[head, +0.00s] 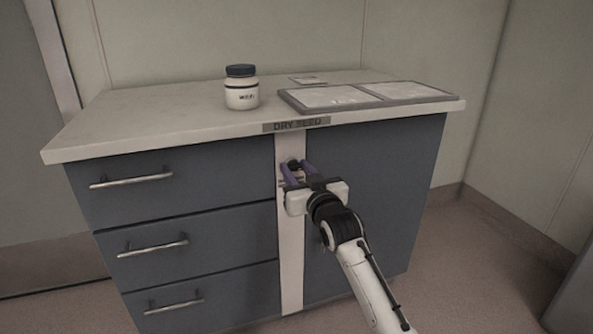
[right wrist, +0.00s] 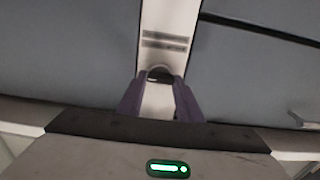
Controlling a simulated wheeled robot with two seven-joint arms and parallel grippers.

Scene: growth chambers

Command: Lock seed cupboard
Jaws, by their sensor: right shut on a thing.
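The seed cupboard (head: 375,190) is a blue-grey unit with a pale worktop and a "DRY SEED" label (head: 296,125) at its top edge. Its plain front panel on the right is flush and looks closed. My right gripper (head: 293,172) is at the upper part of the pale vertical strip (head: 291,245) between drawers and panel. Its purple fingers are shut on a small dark rounded lock piece (head: 294,164), which also shows between the fingers in the right wrist view (right wrist: 159,73). The fingers hide much of it, so I cannot tell its turn. My left gripper is not in view.
Several drawers with bar handles (head: 131,181) are on the left, all closed. A white jar with a dark lid (head: 241,88) and a grey-framed double tray (head: 408,91) stand on the worktop (head: 165,110). The floor (head: 465,265) at the right is clear.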

